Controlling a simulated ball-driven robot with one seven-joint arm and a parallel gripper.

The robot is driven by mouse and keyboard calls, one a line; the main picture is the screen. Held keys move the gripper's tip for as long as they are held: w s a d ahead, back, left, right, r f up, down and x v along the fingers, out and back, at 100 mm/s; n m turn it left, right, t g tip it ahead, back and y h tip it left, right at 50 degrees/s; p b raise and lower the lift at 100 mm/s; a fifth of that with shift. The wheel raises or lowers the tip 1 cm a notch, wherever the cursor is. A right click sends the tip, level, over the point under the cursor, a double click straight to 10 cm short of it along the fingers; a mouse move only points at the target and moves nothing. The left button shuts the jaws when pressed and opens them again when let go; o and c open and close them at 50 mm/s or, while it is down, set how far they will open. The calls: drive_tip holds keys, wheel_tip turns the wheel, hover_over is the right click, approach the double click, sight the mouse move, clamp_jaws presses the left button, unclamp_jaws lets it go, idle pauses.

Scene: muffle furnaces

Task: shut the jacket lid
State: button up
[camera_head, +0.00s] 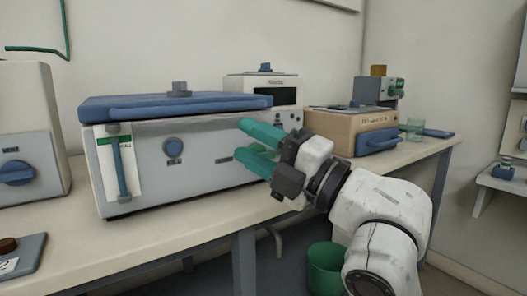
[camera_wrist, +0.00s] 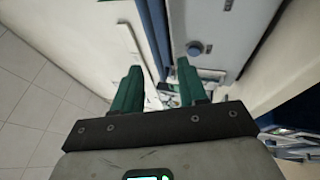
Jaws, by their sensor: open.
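My gripper (camera_head: 242,140), with green fingers, is open and empty in front of the box's right part, just below the lid's front edge. In the wrist view, the fingers (camera_wrist: 158,80) are spread apart. The lid's blue edge (camera_wrist: 154,30) and the box's front (camera_wrist: 230,30) run beyond them. Contact is unclear.
A white device with a dark display (camera_head: 262,84) stands behind the box. A tan box with a blue front handle (camera_head: 378,139) is to the right on the bench (camera_head: 150,240). Another white unit (camera_head: 25,130) is at far left. A green bin (camera_head: 325,268) stands below.

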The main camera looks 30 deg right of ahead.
drive_tip(key=shift+b+v, duration=0.6)
drive_tip(key=shift+v, duration=0.35)
drive_tip(key=shift+f, duration=0.1)
